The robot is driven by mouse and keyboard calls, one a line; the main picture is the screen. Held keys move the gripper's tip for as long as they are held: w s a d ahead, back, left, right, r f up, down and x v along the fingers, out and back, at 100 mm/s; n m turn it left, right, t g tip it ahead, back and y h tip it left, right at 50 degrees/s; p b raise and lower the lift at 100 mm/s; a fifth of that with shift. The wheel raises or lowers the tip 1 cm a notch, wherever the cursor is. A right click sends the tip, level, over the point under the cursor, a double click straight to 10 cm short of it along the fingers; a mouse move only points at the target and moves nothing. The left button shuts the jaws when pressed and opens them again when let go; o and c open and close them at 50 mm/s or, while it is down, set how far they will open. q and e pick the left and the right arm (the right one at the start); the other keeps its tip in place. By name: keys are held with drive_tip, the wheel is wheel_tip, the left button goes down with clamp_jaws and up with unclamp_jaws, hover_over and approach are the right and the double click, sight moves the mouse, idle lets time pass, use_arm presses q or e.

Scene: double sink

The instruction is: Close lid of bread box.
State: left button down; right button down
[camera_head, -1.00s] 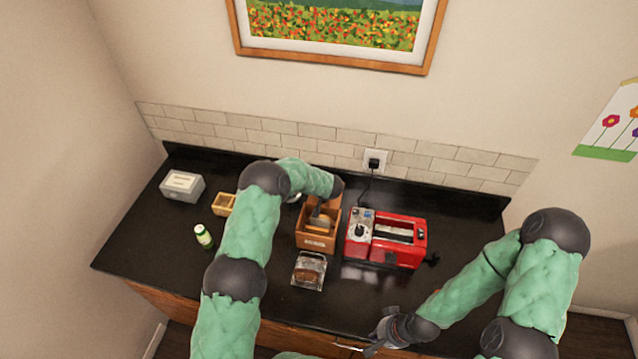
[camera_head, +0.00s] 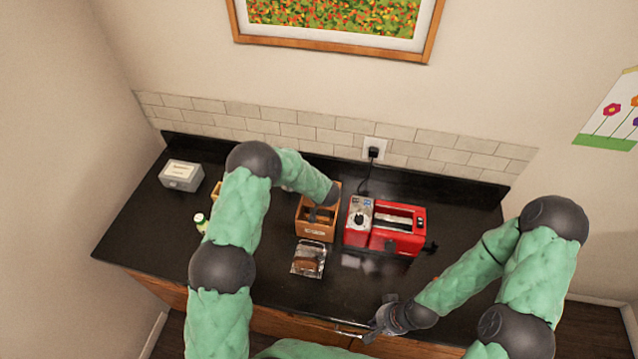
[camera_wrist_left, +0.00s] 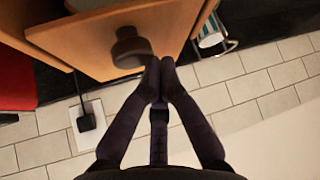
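The bread box (camera_head: 316,229) is a wooden box on the black counter, its top open and inside visible in the head view. In the left wrist view its wooden lid (camera_wrist_left: 190,30) is a raised panel with a dark round knob (camera_wrist_left: 130,48). My left gripper (camera_wrist_left: 160,66) has its fingertips together right by the knob, on the wall side of the lid; whether they touch it I cannot tell. In the head view the left wrist hides part of the box's back. My right gripper (camera_head: 352,334) looks open and empty at the counter's front edge.
A clear-wrapped brown item (camera_head: 309,258) lies in front. A grey box (camera_head: 181,175) and a green bottle (camera_head: 201,222) are at left. The tiled wall (camera_wrist_left: 225,95) and outlet (camera_head: 374,150) are behind.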

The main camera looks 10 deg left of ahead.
sight(310, 206)
use_arm(q)
drive_tip(key=s, duration=0.7)
drive_tip(key=shift+s+f, duration=0.2)
drive_tip(key=shift+s, duration=0.05)
